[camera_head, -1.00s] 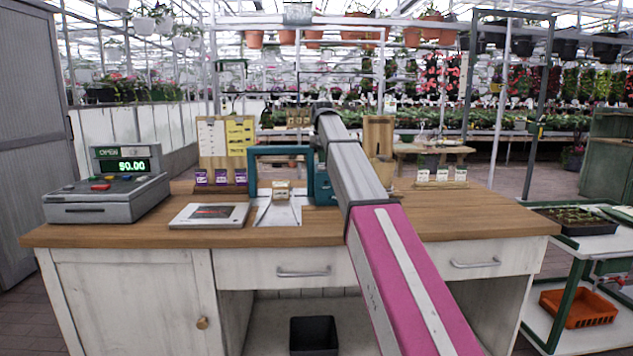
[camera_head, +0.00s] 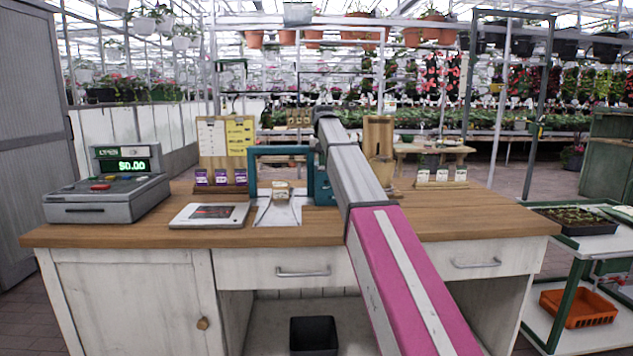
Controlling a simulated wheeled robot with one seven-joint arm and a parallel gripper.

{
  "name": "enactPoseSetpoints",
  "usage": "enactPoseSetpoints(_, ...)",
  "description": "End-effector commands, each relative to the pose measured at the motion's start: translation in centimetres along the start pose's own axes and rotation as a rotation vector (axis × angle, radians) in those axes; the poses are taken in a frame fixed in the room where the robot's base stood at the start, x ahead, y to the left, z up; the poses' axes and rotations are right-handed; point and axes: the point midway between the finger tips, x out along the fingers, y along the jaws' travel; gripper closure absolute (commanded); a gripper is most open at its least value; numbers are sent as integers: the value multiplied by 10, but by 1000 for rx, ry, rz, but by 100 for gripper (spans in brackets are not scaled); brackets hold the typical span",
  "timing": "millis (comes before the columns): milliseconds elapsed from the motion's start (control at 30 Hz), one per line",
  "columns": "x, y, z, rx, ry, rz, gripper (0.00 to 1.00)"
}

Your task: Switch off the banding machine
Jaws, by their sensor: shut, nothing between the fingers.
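The banding machine (camera_head: 281,151) stands on the wooden counter. It has a teal arch frame and a teal body (camera_head: 322,190) at its right side. A small light packet (camera_head: 281,188) lies on the pale plate under the arch. My pink and grey arm reaches up across the counter and covers the right part of the machine. The machine's switch cannot be made out. My gripper is not visible; the far end of my arm hides it, near the machine's right side.
A small rack of white packets (camera_head: 440,178) stands right of my arm. A cart with an orange crate (camera_head: 578,308) stands at right.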

Motion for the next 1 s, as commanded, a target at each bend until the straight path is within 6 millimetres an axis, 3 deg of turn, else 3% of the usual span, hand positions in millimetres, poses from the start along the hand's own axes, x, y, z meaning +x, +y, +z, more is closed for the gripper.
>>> enactPoseSetpoints(633, 6, 0, 1, 0, 0, 0, 100)
enactPoseSetpoints(1000, -14, 0, -3, 0, 1, 0, 100)
